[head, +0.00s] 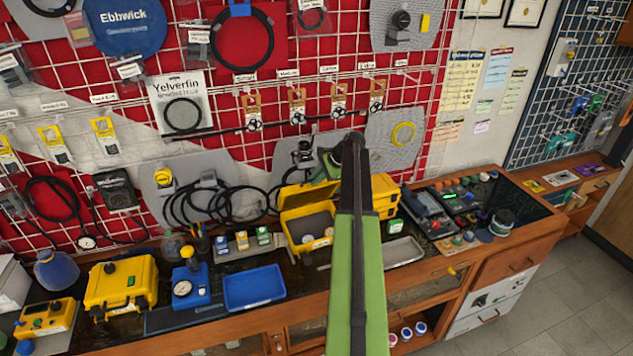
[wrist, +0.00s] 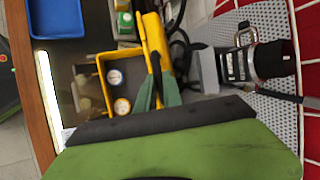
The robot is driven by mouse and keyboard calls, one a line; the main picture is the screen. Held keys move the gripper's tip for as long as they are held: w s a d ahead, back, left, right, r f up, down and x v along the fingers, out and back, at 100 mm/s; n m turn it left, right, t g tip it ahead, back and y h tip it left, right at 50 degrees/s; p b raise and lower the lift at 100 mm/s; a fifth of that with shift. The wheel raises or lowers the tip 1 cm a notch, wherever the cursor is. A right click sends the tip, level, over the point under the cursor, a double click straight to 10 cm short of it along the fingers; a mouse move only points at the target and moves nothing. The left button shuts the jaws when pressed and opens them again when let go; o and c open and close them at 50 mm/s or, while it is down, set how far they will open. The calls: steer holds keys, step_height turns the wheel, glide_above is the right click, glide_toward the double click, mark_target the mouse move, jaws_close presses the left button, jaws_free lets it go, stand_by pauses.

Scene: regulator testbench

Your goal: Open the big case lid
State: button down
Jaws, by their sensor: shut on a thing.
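The big yellow case (head: 308,232) stands on the bench with its lid (head: 304,194) raised and its inside open to view. In the wrist view the case (wrist: 121,111) shows round white-faced items inside. The lid (wrist: 155,42) stands up along the case's right side in that view. My gripper (wrist: 158,78) is shut on the lid's edge, with its green fingers on either side. My own arm hides part of the case's right side in the head view.
A blue tray (head: 253,287) and a blue gauge box (head: 189,282) sit left of the case. A metal tray (head: 402,251) lies to its right. Small boxes (head: 243,241) stand just left of the case.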

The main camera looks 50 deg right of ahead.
steer(key=shift+s+d, duration=0.1)
steer(key=shift+d, duration=0.3)
steer(key=c, duration=1.5)
jaws_free()
steer(key=shift+s+r, duration=0.1)
steer(key=p+v, duration=0.9)
steer(key=v, duration=0.2)
steer(key=shift+s+r+p, duration=0.2)
steer(key=shift+r+p, duration=0.1)
steer(key=shift+r, duration=0.1)
